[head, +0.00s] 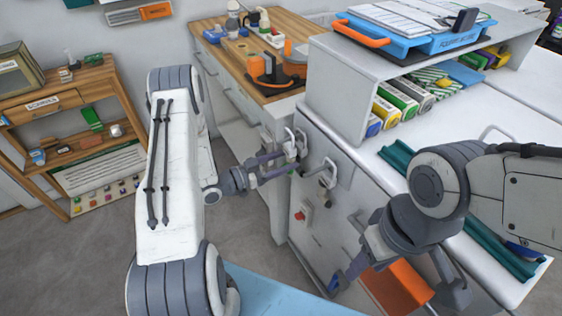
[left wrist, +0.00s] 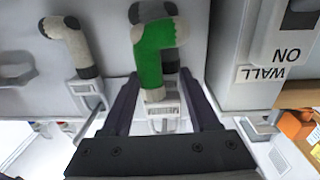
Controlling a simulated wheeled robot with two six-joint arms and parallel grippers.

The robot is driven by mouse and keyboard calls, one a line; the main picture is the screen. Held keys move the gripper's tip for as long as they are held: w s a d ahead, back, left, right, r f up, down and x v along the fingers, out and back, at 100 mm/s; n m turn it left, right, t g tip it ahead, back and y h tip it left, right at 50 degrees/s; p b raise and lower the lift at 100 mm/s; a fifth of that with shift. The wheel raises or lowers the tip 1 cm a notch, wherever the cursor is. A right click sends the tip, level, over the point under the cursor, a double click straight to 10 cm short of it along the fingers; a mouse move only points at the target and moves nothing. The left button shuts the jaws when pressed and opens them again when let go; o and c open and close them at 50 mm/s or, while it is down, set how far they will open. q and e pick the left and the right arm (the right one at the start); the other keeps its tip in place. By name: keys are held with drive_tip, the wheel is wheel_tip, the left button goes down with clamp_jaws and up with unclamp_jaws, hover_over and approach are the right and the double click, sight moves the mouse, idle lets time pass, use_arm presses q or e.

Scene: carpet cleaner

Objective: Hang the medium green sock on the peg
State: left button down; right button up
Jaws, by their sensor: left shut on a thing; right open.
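The green sock (left wrist: 153,50), with grey ends, is between the fingers of my left gripper (left wrist: 160,108) in the left wrist view. In the head view my left gripper (head: 287,165) is at the white cabinet's side, shut on the sock, which is hardly visible there. A white plate with a label (left wrist: 164,112) shows behind the sock. I cannot tell whether the sock is around its peg. A pale grey, dark-ended bent piece (left wrist: 73,47) is beside it on another plate. My right gripper (head: 397,285) is open, low at the right, in front of the cabinet.
A wooden worktop (head: 265,55) with bottles and an orange tool stands behind. A white shelf unit (head: 345,75) holds coloured boxes. An orange panel (head: 396,287) is near my right gripper. A wooden shelf (head: 75,105) stands at left, with open floor before it.

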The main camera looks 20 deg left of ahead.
use_arm(q)
drive_tip(key=shift+f, duration=0.1)
idle(0.3)
drive_tip(key=shift+w+f+b, duration=0.1)
drive_tip(key=shift+f+b, duration=0.45)
drive_tip(key=shift+f, duration=0.05)
drive_tip(key=shift+f, duration=0.2)
idle(0.4)
drive_tip(key=c, duration=0.5)
unclamp_jaws()
drive_tip(key=shift+c, duration=0.2)
drive_tip(key=shift+o, duration=0.8)
drive_tip(key=o, duration=0.4)
